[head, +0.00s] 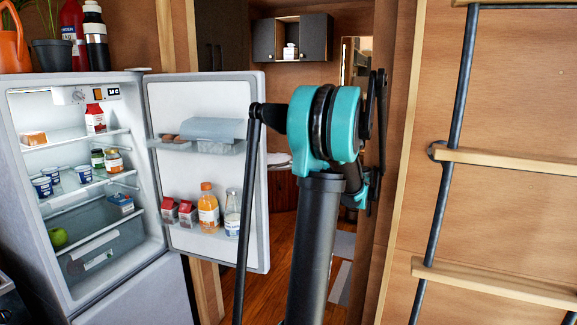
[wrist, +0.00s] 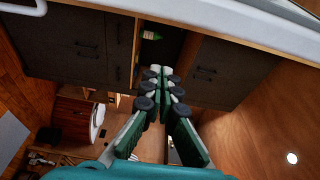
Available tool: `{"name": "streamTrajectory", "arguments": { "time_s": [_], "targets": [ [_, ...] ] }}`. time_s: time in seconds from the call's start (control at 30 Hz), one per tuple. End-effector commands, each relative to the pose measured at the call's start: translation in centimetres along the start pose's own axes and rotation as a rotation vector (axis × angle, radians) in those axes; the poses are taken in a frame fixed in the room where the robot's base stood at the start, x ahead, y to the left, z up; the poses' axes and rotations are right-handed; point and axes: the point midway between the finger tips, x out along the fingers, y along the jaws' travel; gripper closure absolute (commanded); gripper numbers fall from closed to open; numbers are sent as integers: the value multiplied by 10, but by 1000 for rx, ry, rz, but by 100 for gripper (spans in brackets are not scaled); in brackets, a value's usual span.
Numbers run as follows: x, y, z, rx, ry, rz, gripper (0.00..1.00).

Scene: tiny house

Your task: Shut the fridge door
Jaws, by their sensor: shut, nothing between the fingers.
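The fridge (head: 110,285) stands at the left in the head view. Its upper door (head: 200,168) is wide open, hinged near the middle of the picture's left half, with its inner side facing me. The door shelves hold cartons, an orange bottle and a white bottle. My arm rises in front of the door's right edge. My gripper is mostly hidden behind my arm in the head view. In the wrist view my gripper (wrist: 161,73) shows with its fingertips together and nothing between them. A pale edge crosses the top right there; I cannot tell whether it is the door.
A wooden ladder (head: 475,158) and wooden wall stand at the right in the head view. A doorway behind my arm leads to a room with dark wall cabinets (head: 292,38). Bottles and an orange watering can (head: 12,45) stand on the fridge top. Dark cabinets (wrist: 75,45) show in the wrist view.

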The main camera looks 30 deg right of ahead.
Motion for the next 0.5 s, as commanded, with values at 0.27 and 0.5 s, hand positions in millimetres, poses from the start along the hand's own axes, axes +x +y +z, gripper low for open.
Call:
{"name": "streamTrajectory", "arguments": {
  "time_s": [0.27, 0.5],
  "targets": [
    [53, 1, 2, 0, -4, 2, 100],
    [90, 0, 7, 0, -3, 2, 100]
  ]
}}
